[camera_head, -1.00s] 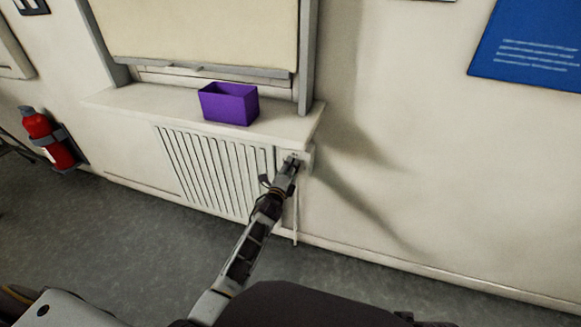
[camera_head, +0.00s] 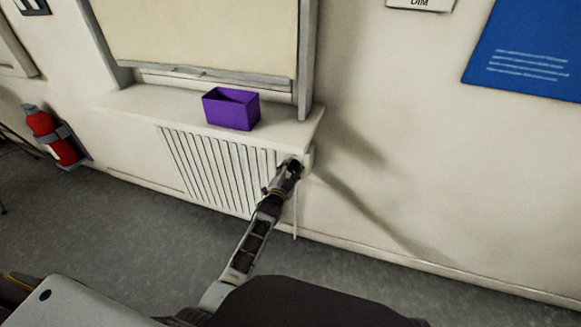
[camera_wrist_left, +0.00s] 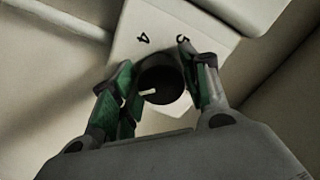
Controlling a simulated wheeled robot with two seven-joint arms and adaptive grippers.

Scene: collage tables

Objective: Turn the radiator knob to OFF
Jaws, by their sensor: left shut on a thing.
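The radiator knob (camera_wrist_left: 162,82) is round and black with a pale pointer line, and shows in the left wrist view. It sits on a white plate (camera_wrist_left: 138,22) where the digits 4 and 5 show; other marks, including any OFF, are hidden or out of frame. The pointer line points left in that view. My left gripper (camera_wrist_left: 160,80) has its green-padded fingers on both sides of the knob, shut on it. In the head view my left gripper (camera_head: 291,166) is at the right end of the radiator (camera_head: 210,168) and hides the knob. My right gripper is not seen.
A purple open box (camera_head: 231,110) stands on the white sill (camera_head: 150,108) above the radiator. A red fire extinguisher (camera_head: 52,138) hangs on the wall at left. A blue poster (camera_head: 530,50) is at upper right. The grey floor in front looks clear.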

